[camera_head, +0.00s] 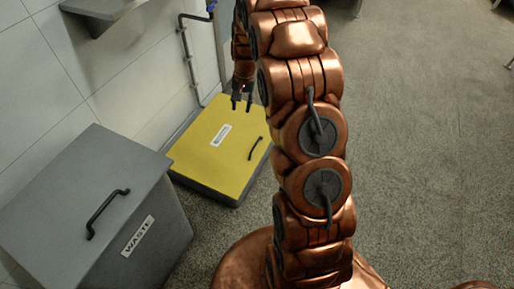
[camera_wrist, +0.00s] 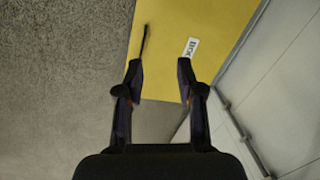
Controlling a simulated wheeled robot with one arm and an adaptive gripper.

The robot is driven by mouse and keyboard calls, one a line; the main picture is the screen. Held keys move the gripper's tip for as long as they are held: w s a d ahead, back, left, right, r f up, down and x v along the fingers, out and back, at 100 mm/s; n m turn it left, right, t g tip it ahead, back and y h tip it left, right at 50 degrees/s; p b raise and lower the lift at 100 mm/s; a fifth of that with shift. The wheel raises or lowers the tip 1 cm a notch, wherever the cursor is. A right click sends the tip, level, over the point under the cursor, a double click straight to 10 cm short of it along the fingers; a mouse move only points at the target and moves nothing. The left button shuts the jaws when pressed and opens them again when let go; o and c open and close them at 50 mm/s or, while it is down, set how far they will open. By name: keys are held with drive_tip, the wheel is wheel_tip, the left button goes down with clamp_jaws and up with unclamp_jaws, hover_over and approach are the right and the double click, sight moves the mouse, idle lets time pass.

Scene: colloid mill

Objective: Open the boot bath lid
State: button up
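The boot bath is a low box with a shut yellow lid (camera_head: 208,155) on the floor against the wall. The lid bears a white label (camera_head: 221,134) and a dark bar handle (camera_head: 255,147) near its right edge. My gripper (camera_head: 242,105) is above the far part of the lid, open and empty. In the wrist view the gripper (camera_wrist: 159,66) points down with its fingers apart. There the yellow lid (camera_wrist: 190,70) lies below, the handle (camera_wrist: 145,42) is ahead of the left finger, and the label (camera_wrist: 191,47) is ahead of the right finger.
A grey waste bin (camera_head: 60,215) with a black handle stands left of the boot bath. A pipe (camera_head: 189,60) runs down the tiled wall behind it, and a grey shelf (camera_head: 100,10) juts out above. The floor (camera_head: 430,150) to the right is clear.

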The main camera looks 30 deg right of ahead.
drive_tip(key=w+d+f+m+b, duration=0.1)
drive_tip(key=d+f+b, duration=0.3)
drive_tip(key=f, duration=0.8)
drive_tip(key=w+d+f+m+b, duration=0.1)
drive_tip(key=w+d+f+b, duration=0.2)
drive_tip(key=f, duration=1)
drive_tip(key=w+d+f+m+t+b, duration=0.1)
drive_tip(key=w+d+f+b, duration=0.3)
drive_tip(key=f, duration=0.8)
drive_tip(key=shift+w+d+f+m+b, duration=0.3)
drive_tip(key=shift+f+m+b, duration=0.1)
drive_tip(key=shift+b, duration=0.55)
drive_tip(key=shift+r, duration=0.1)
drive_tip(key=shift+c, duration=0.4)
clamp_jaws()
drive_tip(key=shift+d, duration=0.1)
